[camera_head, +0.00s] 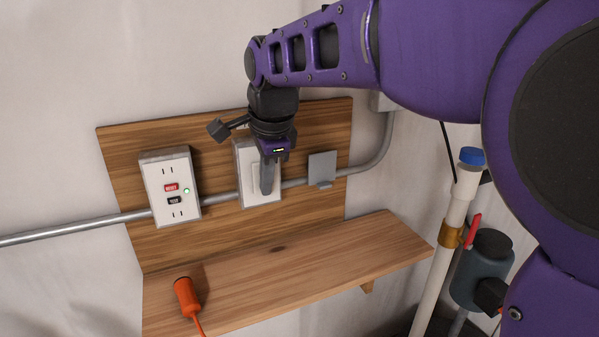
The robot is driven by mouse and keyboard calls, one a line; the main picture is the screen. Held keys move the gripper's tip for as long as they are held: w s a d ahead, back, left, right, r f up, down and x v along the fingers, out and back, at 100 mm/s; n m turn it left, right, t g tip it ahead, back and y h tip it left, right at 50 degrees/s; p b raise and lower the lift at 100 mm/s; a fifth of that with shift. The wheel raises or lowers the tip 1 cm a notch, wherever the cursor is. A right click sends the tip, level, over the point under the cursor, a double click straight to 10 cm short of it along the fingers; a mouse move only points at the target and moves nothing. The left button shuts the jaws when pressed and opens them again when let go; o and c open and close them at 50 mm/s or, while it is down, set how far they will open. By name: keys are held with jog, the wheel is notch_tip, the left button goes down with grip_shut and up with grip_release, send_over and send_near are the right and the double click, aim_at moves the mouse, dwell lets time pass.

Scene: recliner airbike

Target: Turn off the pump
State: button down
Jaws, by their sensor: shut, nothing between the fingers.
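My gripper (267,178) is shut and empty, pointing down in front of a white switch plate (246,158) on the wooden wall board. The fingers cover the right part of the plate, including part of its rocker, so I cannot tell whether they touch it or which way the rocker is set. A dark grey-blue pump-like body (482,265) stands at the lower right beside a white pipe. My arm hides part of that area. Whether it is running cannot be seen.
A white outlet (170,187) with red and black buttons and a lit green light is left of the switch. A grey cover (322,168) is to the right. An orange plug (187,296) lies on the wooden shelf (300,262) below. A white pipe (440,262) rises at right.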

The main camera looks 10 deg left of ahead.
jog(key=shift+w, duration=0.1)
jog(key=shift+r+p, duration=0.65)
jog(key=shift+r, duration=0.15)
jog(key=shift+f, duration=0.1)
